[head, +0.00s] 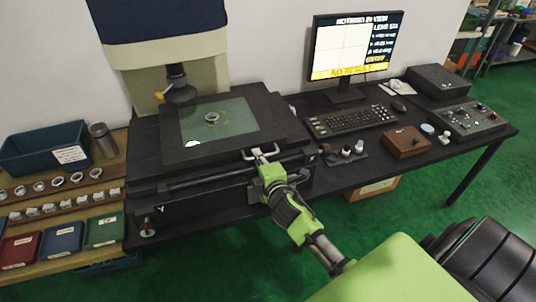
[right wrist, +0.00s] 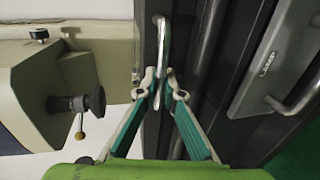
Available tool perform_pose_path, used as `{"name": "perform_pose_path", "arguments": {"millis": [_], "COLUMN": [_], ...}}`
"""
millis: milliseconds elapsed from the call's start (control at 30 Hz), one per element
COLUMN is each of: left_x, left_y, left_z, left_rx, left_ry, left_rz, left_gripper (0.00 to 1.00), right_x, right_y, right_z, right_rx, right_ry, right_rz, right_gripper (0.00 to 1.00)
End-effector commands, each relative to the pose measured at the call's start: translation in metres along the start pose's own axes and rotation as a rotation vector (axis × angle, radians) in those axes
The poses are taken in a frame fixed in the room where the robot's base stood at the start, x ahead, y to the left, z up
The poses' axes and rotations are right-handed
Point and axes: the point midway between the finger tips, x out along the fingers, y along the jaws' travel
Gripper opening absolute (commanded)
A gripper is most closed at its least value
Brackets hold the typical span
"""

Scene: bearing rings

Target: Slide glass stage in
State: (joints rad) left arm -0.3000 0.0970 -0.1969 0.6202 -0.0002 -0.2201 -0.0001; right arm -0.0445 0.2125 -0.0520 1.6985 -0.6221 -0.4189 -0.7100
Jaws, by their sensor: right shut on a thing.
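The glass stage (head: 240,118) is a greenish glass plate in a dark frame on the measuring machine, below its lens. A metal ring (head: 211,118) lies on the glass, and a small bright spot shows at the glass's front left. A pale bar handle (head: 250,154) sits at the stage's front edge; it also shows in the right wrist view (right wrist: 161,32). My right gripper (head: 259,157) is shut on this handle, its fingertips (right wrist: 161,76) meeting at the handle's near end. My left gripper is not in view.
The monitor (head: 356,45) reads "NOTHING IN VIEW" and "NO RESULT". A side table with rings, a blue bin (head: 42,148) and coloured trays is on the left. A lamp-labelled drawer handle (right wrist: 292,103) is near the gripper.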

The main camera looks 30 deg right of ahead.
Motion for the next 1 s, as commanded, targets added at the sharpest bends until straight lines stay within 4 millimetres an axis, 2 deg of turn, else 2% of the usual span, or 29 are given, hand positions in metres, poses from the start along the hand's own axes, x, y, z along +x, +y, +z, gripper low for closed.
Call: {"name": "perform_pose_path", "arguments": {"millis": [33, 100, 200, 400, 500, 800, 1000], "left_x": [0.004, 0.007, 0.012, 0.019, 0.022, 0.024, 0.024], "left_y": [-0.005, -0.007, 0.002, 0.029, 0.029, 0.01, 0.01], "left_z": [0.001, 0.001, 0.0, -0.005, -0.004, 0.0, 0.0], "left_rx": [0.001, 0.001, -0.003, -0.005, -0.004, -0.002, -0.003], "left_ry": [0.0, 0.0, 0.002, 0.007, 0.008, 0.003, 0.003], "left_rz": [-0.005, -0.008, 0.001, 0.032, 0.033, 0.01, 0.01], "left_gripper": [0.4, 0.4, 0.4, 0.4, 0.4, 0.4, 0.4], "right_x": [0.0, 0.0, 0.0, 0.0, 0.0, 0.0, 0.0], "right_y": [-0.002, -0.002, -0.002, -0.002, -0.001, -0.001, -0.001], "right_z": [-0.015, -0.032, -0.054, -0.089, -0.101, -0.113, -0.114], "right_rx": [0.003, 0.003, 0.002, 0.001, 0.001, -0.002, -0.002], "right_ry": [0.006, 0.005, 0.005, 0.003, 0.004, 0.001, 0.002], "right_rz": [0.002, 0.002, 0.002, 0.001, 0.002, 0.001, 0.0], "right_gripper": [0.0, 0.0, 0.0, 0.0, 0.0, 0.0, 0.0]}}
